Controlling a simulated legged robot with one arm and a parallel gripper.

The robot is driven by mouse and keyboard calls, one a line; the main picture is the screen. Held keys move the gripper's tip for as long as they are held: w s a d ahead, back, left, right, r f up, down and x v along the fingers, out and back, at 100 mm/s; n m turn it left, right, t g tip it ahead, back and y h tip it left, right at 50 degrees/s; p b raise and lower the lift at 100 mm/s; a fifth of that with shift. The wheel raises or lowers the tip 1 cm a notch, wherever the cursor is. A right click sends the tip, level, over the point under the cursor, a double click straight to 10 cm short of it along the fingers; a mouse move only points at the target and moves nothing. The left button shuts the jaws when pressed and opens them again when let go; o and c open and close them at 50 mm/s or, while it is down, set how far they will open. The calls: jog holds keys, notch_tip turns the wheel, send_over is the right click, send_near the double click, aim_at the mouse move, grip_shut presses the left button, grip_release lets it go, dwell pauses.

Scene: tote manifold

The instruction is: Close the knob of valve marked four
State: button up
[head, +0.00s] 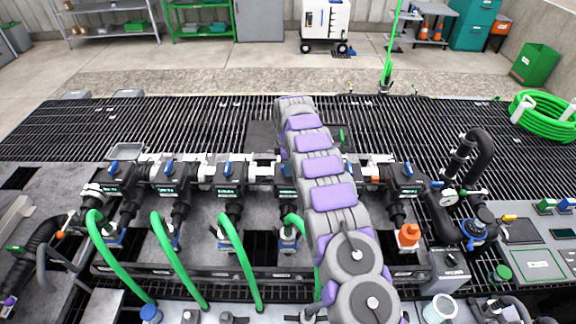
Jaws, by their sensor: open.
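A row of black valves with blue handles runs across the manifold. From the left, handles show on the first valve (114,167), the second (168,168), the third (228,169) and one at the right end (408,168). Another valve body (287,189), with a green label, shows just left of my arm, partly covered by it. The labels are too small to read, so I cannot tell which valve is marked four. My arm reaches up across the middle of the manifold. My gripper is not visible; the arm links hide the space behind them.
Green hoses (238,255) hang from the valves. An orange fitting (408,237) sits below the right valve. A black bent pipe (482,150) and a gauge (448,197) stand at the right. Open dark grating (180,125) lies behind the manifold. A white cup (440,308) is at the front.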

grip_shut()
jog(key=shift+r, duration=0.1)
dwell(0.4)
jog(key=m+p, duration=0.3)
jog(key=shift+r+m, duration=0.1)
jog(key=shift+m, duration=0.3)
jog(key=m+p, duration=0.2)
jog(key=m, duration=0.2)
jog(key=shift+m+p, duration=0.3)
jog(key=shift+p, duration=0.1)
jog(key=m+p, duration=0.1)
jog(key=m, duration=0.3)
jog(key=shift+m+p, duration=0.7)
jog(key=shift+m, duration=2.1)
